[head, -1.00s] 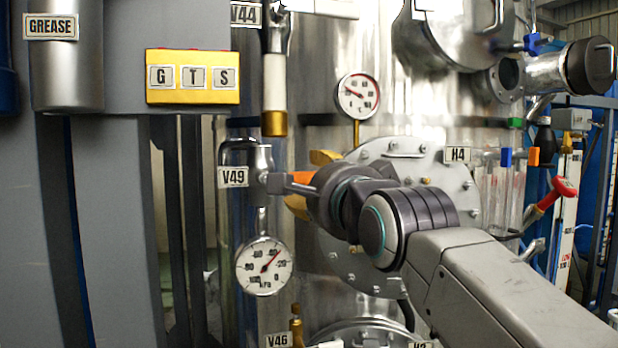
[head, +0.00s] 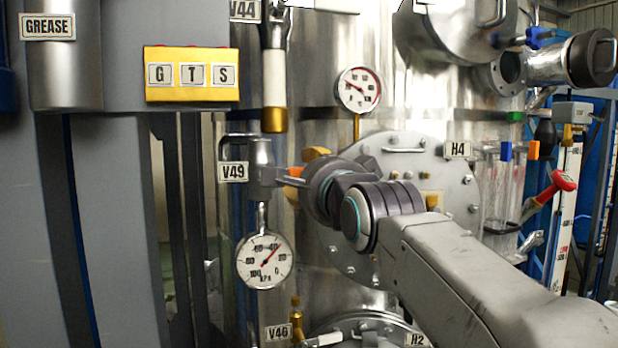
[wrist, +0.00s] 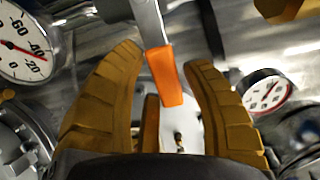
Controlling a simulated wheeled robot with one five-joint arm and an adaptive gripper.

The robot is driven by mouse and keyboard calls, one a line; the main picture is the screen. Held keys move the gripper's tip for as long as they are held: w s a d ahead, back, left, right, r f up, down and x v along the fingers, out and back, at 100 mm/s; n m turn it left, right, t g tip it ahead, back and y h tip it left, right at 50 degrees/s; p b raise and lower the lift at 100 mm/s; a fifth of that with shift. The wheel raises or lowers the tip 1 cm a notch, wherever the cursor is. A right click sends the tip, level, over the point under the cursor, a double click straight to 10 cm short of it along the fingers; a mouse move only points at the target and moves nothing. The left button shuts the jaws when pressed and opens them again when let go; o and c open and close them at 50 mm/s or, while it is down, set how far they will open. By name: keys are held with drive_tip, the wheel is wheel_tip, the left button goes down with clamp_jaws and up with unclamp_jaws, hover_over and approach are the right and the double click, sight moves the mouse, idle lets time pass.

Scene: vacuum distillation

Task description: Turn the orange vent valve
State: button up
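The orange vent valve has a grey metal lever with an orange tip (head: 293,173), next to the V49 label (head: 233,172). My gripper (head: 303,174) reaches in from the right at the lever's end. In the wrist view my gripper (wrist: 160,88) is open, with a gap on each side of the orange tip. My gripper and wrist hide part of the lever's end in the head view.
A pressure gauge (head: 265,261) hangs below the valve, and a white pipe with a brass end (head: 274,95) stands above it. A dial gauge (head: 359,90) and a bolted round flange (head: 401,150) are on the tank behind my wrist. A grey column stands left.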

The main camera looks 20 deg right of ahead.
clamp_jaws()
